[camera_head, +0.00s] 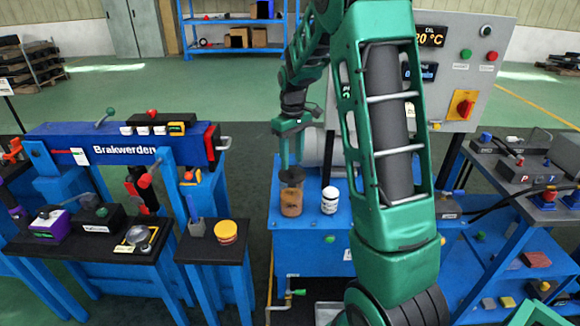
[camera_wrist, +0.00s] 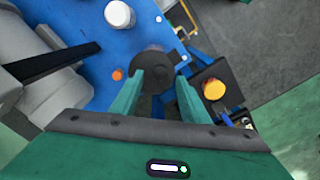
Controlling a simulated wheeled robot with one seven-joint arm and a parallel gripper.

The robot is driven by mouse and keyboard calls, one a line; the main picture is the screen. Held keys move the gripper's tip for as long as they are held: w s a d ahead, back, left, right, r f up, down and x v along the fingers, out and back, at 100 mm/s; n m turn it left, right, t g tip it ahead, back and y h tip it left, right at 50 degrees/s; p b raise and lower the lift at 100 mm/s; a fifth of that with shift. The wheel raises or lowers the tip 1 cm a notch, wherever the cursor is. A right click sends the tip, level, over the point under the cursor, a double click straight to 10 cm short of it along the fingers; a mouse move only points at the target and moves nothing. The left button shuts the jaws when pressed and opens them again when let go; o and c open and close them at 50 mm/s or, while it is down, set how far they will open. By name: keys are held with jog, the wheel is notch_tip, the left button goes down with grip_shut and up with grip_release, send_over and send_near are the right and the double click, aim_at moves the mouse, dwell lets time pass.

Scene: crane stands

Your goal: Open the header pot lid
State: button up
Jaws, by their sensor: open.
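A brown pot (camera_head: 291,203) stands on the blue bench, and I take it for the header pot. Its dark round lid (camera_head: 291,175) sits at its top. In the wrist view the dark lid (camera_wrist: 153,62) lies between and just beyond my fingertips, and it hides the pot below. My gripper (camera_head: 290,162) points down from above, close over the lid. In the wrist view my gripper (camera_wrist: 158,78) has its two green fingers apart, one on each side of the lid's near part. I cannot tell whether either finger touches it.
A white jar (camera_head: 330,200) stands just right of the pot. A grey motor-like body (camera_head: 318,147) is behind it. A side table with an orange-lidded tub (camera_head: 226,231) stands left, across a gap. A control panel (camera_head: 455,75) rises at the back right.

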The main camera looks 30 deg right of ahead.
aim_at(291, 169)
jog(key=shift+f, duration=1.6)
grip_shut()
jog(key=shift+w, duration=0.1)
